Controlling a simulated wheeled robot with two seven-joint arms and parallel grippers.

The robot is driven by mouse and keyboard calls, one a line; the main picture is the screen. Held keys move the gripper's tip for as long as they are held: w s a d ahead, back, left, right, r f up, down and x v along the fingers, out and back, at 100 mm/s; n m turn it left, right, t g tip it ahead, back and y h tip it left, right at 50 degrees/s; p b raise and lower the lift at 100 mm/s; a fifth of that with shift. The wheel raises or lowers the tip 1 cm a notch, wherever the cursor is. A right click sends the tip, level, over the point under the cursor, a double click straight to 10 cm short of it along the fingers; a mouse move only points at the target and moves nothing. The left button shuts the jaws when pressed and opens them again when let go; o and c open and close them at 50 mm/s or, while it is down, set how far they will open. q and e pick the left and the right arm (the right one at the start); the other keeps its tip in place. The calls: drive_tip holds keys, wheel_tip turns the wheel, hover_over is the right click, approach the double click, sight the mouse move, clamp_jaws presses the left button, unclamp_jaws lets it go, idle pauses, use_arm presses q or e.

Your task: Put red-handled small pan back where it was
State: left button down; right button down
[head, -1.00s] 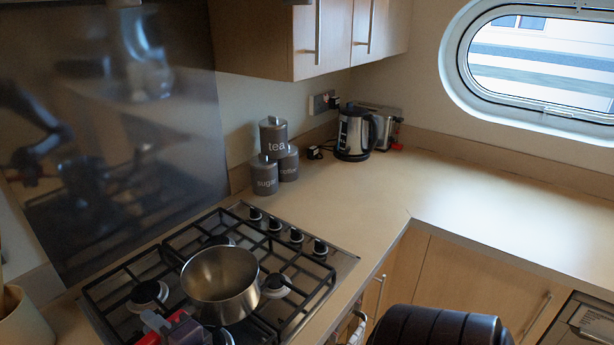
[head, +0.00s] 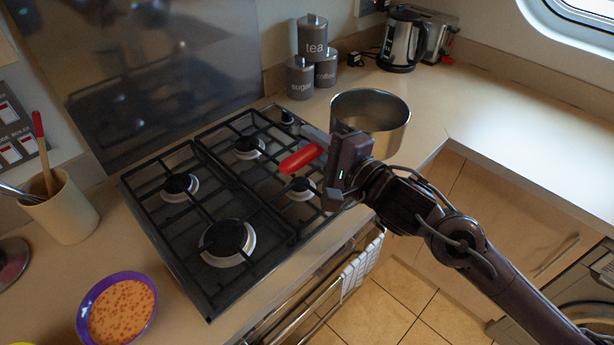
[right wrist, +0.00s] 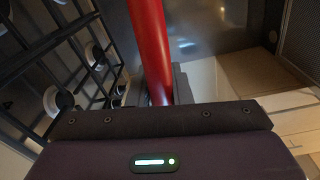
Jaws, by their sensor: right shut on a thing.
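The small pan (head: 370,115) is a round steel pot with a red handle (head: 299,160). In the head view it shows over the front right of the hob and the counter beside it; I cannot tell how high it is. My right gripper (head: 336,168) is shut on the red handle, whose end sticks out to the left of the jaws. In the right wrist view the red handle (right wrist: 150,50) runs up from the gripper's dark edge. The jaw tips are mostly hidden. My left gripper is not in view.
The gas hob (head: 230,190) has black grates, with no other pan on it. Tea, sugar and coffee canisters (head: 312,40), a kettle (head: 402,40) and a toaster stand behind. A purple bowl (head: 117,308) and a utensil pot (head: 63,208) are at left. The right counter (head: 510,110) is clear.

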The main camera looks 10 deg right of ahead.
drive_tip(key=s+a+r+n+g+y, duration=0.2)
drive_tip(key=a+r+n+g+y, duration=0.35)
drive_tip(key=n+g+y, duration=0.35)
drive_tip(key=shift+m+g+h, duration=0.3)
drive_tip(key=shift+m+h, duration=0.1)
drive_tip(key=shift+h, duration=0.4)
drive_tip(key=shift+s+d+f+p, duration=0.1)
drive_tip(key=shift+f+p, duration=0.5)
drive_tip(key=shift+f, duration=4.05)
drive_tip(key=shift+s+d+f+p, duration=0.1)
drive_tip(key=shift+f+p, duration=0.5)
drive_tip(key=shift+f, duration=4.2)
drive_tip(key=shift+f, duration=0.1)
drive_tip(key=c, duration=1.8)
unclamp_jaws()
drive_tip(key=shift+f, duration=0.3)
drive_tip(key=o, duration=0.5)
drive_tip(key=shift+r, duration=0.1)
